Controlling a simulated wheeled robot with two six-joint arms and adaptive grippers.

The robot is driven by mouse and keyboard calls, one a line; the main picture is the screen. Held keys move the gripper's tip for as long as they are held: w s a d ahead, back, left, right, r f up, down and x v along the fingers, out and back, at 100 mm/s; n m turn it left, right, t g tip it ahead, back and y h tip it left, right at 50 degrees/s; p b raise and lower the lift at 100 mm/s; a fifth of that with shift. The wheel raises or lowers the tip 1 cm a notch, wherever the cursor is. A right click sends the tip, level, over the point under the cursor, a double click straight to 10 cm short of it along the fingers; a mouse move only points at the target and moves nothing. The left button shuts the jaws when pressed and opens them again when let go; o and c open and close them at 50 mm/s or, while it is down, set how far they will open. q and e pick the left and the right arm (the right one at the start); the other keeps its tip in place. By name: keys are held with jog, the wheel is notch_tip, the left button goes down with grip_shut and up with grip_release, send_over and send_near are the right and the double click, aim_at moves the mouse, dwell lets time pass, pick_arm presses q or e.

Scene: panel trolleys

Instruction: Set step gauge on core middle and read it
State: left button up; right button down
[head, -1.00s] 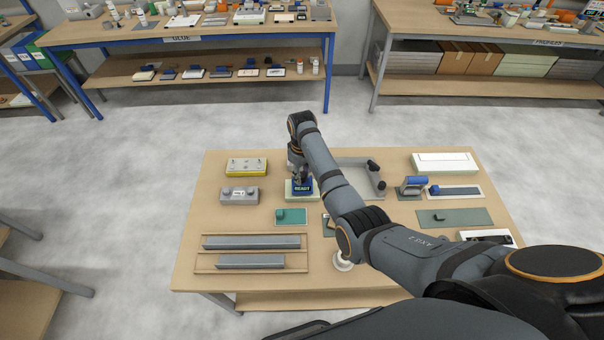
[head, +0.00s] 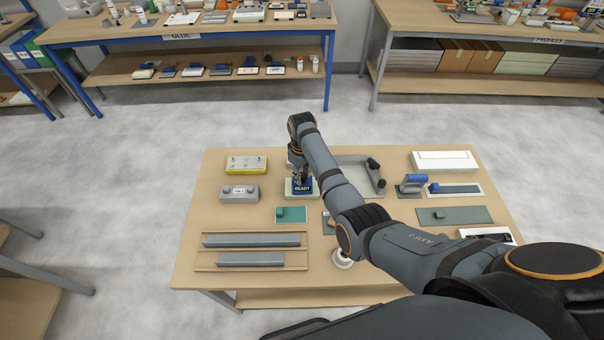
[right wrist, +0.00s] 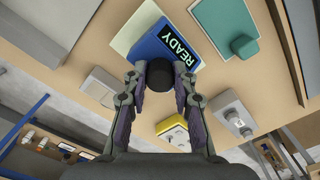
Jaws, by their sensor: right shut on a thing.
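The step gauge is a blue block (head: 303,188) with a dark READY display, at a pale plate behind the middle of the near table. It also shows in the right wrist view (right wrist: 150,50), with a black round knob (right wrist: 160,75) on top. My right gripper (right wrist: 161,84) is shut on this knob, one finger on each side; in the head view the gripper (head: 301,176) points down at the gauge. I cannot tell whether the gauge touches the pale plate. No piece is clearly marked as the core. My left gripper is not in view.
Two grey bars (head: 251,240) lie on wooden strips at front left. A grey box (head: 239,193), a yellow-edged box (head: 246,165) and a green plate (head: 291,215) are near the gauge. A blue-handled tool (head: 412,183) stands to the right. My right arm covers the table's middle.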

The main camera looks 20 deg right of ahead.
dwell(0.3)
jog(key=c, duration=1)
grip_release()
notch_tip(320, 180, up, 5)
jog(key=p, duration=0.5)
jog(key=shift+r+p, duration=0.15)
jog(key=shift+p, duration=0.25)
jog(key=shift+r, duration=1.3)
